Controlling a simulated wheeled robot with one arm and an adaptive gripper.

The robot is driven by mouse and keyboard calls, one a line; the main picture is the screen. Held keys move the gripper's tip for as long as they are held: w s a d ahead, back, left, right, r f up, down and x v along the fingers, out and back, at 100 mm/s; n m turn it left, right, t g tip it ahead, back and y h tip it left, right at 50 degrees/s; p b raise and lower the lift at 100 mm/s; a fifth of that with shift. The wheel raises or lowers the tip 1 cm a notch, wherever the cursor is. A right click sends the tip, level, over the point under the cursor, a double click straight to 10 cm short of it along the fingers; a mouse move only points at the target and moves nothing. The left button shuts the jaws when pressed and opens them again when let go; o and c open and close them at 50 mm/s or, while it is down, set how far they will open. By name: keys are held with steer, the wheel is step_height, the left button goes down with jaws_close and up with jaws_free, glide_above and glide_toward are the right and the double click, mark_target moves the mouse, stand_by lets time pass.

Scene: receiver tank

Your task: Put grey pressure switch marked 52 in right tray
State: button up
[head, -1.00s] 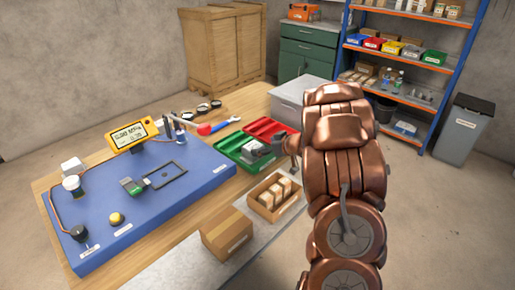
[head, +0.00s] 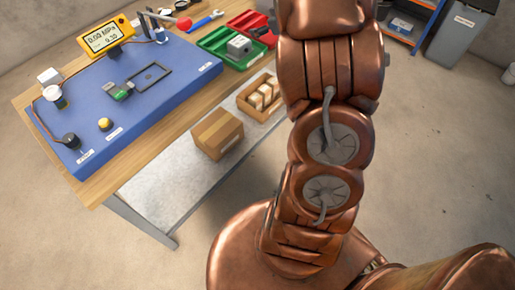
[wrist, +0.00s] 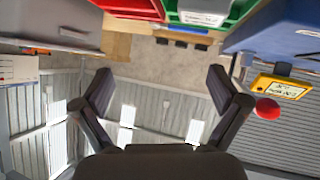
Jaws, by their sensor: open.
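A grey block-shaped part (head: 239,46), which looks like the pressure switch, sits in the green tray (head: 213,41) in the head view; its marking is too small to read. The red tray (head: 246,18) lies beside the green one, farther back. My gripper (wrist: 159,80) is open, with nothing between its fingers in the wrist view. There the red tray (wrist: 130,10) and the green tray (wrist: 240,10) show at the top edge, beyond the fingertips. In the head view my arm hides part of the tray area.
A blue board (head: 170,100) with a yellow gauge (head: 103,38) and a green-and-grey part (head: 116,91) covers the table's left.

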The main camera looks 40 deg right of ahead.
steer(key=s+a+r+m+g+h, duration=0.4)
steer(key=s+r+g+h, duration=0.15)
steer(key=s, duration=0.35)
steer(key=s+a+f+n+g+y, duration=0.1)
steer(key=s+a+f+g+y, duration=0.1)
steer(key=s+a, duration=1.2)
steer(key=s+a+f+n+g+y, duration=0.1)
steer(key=s+a+g+y, duration=0.3)
steer(key=s+a, duration=1.1)
steer(key=shift+s+f+g, duration=0.6)
steer(key=shift+f+g, duration=0.3)
steer(key=shift+g, duration=0.15)
steer(key=shift+y, duration=0.25)
step_height(320, 180, up, 4)
steer(key=p, duration=0.4)
